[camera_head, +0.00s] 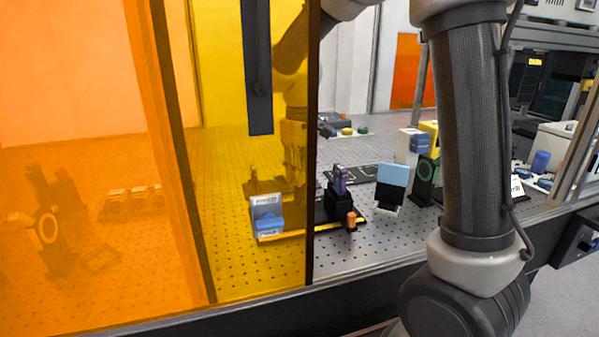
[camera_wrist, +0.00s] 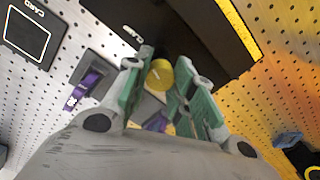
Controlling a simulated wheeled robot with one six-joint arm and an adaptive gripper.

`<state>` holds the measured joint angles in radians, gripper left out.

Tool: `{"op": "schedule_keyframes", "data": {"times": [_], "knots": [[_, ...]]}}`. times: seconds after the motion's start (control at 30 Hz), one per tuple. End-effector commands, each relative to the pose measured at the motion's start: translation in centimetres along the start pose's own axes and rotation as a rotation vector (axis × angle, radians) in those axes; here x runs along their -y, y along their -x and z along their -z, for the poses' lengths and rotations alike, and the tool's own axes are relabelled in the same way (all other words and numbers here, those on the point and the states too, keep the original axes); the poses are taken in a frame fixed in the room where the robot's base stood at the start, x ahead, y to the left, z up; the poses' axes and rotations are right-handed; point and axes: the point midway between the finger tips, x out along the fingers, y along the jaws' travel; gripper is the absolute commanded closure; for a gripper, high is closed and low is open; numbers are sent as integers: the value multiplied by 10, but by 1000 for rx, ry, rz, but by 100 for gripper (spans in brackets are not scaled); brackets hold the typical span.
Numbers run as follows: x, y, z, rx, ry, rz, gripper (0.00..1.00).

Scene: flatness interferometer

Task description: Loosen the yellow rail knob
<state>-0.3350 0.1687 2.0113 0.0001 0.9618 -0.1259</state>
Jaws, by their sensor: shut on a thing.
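The yellow rail knob (camera_wrist: 159,75) shows in the wrist view as a round yellow cap between the green pads of my gripper (camera_wrist: 160,88). My gripper is shut on it, with a pad on either side. In the head view my gripper (camera_head: 294,150) is behind the yellow see-through panel, and the knob cannot be made out there. The dark rail (camera_wrist: 175,22) with a yellow edge strip lies by the knob in the wrist view. In the head view the rail's yellow edge (camera_head: 285,236) runs along the front of the fixture.
A purple-and-black mount (camera_head: 339,190) and an orange knob (camera_head: 351,219) stand on the fixture's right part. A blue-and-white block (camera_head: 266,216) is at its left. A light-blue-topped block (camera_head: 391,183) stands further right. Orange and yellow panels (camera_head: 90,120) screen the left side.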

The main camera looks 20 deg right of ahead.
Motion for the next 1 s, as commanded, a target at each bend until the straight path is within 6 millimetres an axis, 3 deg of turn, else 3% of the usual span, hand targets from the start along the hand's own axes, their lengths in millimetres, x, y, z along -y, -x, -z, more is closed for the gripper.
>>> {"op": "schedule_keyframes", "data": {"times": [0.4,1.0], "knots": [[0,1,0,-2,240,-1,99],[0,1,0,-2,294,-1,99]]}}
